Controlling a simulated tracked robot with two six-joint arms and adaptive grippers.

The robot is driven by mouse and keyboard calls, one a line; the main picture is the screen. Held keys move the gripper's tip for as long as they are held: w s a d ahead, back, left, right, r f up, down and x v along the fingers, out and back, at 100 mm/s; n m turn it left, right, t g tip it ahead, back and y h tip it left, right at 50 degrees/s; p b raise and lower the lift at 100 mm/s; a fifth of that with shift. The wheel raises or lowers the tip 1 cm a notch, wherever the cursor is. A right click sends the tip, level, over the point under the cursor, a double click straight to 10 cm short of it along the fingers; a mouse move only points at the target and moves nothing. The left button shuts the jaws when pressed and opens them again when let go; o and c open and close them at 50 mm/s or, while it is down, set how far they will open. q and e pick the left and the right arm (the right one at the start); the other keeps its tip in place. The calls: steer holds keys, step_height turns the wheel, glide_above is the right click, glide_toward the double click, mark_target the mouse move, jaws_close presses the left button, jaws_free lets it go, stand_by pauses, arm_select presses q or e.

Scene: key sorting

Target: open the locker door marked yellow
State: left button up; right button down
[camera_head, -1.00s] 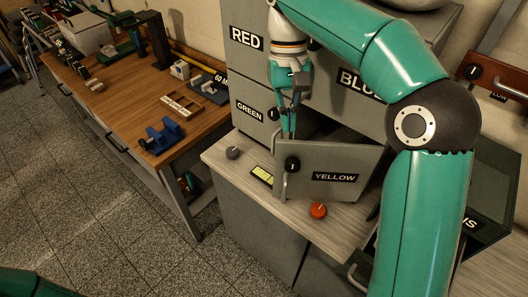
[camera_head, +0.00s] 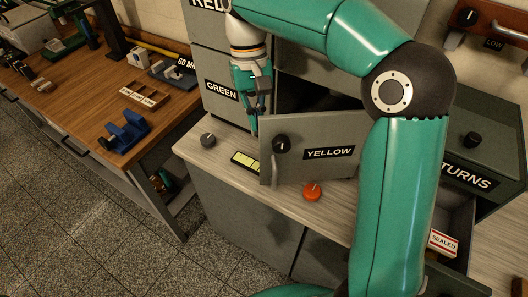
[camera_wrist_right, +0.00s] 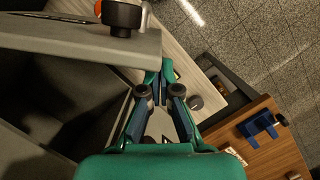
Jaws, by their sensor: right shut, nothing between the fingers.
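The grey locker door marked YELLOW (camera_head: 308,130) stands swung out from its compartment over the counter, with a black knob (camera_head: 281,144) and a bar handle (camera_head: 274,170) near its free edge. The dark opening shows behind it, partly hidden by my right arm. My right gripper (camera_head: 254,128) points down beside the free edge, shut and empty. In the right wrist view, the shut fingers (camera_wrist_right: 160,92) are beside the door panel (camera_wrist_right: 85,42), whose knob (camera_wrist_right: 122,16) shows at the top. I cannot tell whether they touch the door. My left gripper is out of view.
An orange knob (camera_head: 312,192), a yellow-green item (camera_head: 245,158) and a dark grey knob (camera_head: 208,140) are on the counter (camera_head: 215,163). The GREEN door (camera_head: 222,75) is shut. A wooden workbench (camera_head: 85,80) with a blue vise (camera_head: 128,133) stands left.

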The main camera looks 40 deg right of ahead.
mark_target(263, 150)
steer(key=s+f, duration=0.1)
steer(key=s+a+f, duration=0.1)
steer(key=s+f, duration=0.2)
steer(key=f, duration=0.1)
steer(key=shift+s+a, duration=0.25)
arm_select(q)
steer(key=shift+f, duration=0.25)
arm_select(e)
steer(key=shift+s+a+f, duration=0.1)
steer(key=shift+s, duration=0.15)
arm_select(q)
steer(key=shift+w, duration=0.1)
